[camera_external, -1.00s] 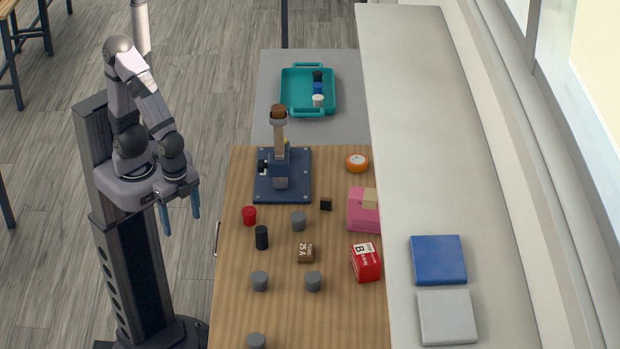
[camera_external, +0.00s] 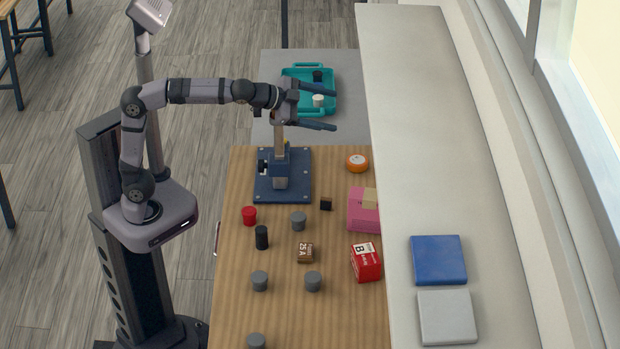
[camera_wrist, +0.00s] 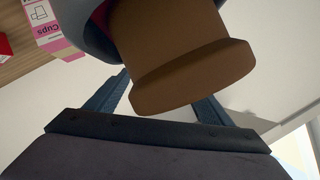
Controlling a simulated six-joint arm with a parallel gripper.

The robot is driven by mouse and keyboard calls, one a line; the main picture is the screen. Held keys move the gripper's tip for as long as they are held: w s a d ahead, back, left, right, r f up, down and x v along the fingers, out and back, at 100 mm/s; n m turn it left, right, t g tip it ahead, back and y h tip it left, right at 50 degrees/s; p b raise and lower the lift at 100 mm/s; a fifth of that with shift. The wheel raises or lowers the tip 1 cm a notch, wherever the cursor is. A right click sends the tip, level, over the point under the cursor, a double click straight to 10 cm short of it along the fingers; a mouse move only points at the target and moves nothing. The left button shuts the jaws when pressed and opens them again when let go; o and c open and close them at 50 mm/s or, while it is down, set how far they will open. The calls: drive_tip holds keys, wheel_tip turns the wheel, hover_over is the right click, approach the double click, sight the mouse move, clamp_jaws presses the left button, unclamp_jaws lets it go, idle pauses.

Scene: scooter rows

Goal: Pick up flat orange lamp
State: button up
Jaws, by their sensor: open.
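The flat orange lamp (camera_external: 357,163) is a low orange disc with a white centre. It lies on the wooden table near its right edge, right of the blue-based stand. I cannot make it out in the wrist view. My gripper (camera_external: 334,108) is open, fingers pointing right, raised around the top of the stand's post, up and left of the lamp in the external picture. In the wrist view a brown cap (camera_wrist: 185,60) fills the space in front of my gripper (camera_wrist: 158,104). I cannot tell whether the fingers touch it.
The stand (camera_external: 283,185) rises close beside my gripper. A teal tray (camera_external: 290,75) is behind it. The pale ledge (camera_external: 420,130) borders the right.

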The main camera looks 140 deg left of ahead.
drive_tip(key=s+a+r+g+y+b, duration=0.35)
drive_tip(key=s+a, duration=0.65)
drive_tip(key=s, duration=0.4)
drive_tip(key=m+t+h+p, duration=0.4)
drive_tip(key=m+t+h, duration=0.1)
drive_tip(key=m, duration=2.5)
hover_over(353, 160)
drive_tip(key=s+d, duration=0.4)
wheel_tip(353, 160, down, 19)
drive_tip(key=shift+y, duration=0.25)
drive_tip(key=f+b, duration=0.3)
drive_tip(key=f, duration=0.1)
drive_tip(key=f+b, duration=0.3)
drive_tip(key=f, duration=0.1)
drive_tip(key=shift+w+d+f, duration=0.15)
drive_tip(key=shift+d+f, duration=0.05)
drive_tip(key=shift+f, duration=0.05)
drive_tip(key=shift+w+a+f, duration=0.1)
drive_tip(key=shift+w+a, duration=0.3)
drive_tip(key=shift+a, duration=0.15)
drive_tip(key=shift+w+a+f, duration=0.15)
drive_tip(key=shift+w+a, duration=0.15)
drive_tip(key=shift+a, duration=0.05)
drive_tip(key=shift+a, duration=0.1)
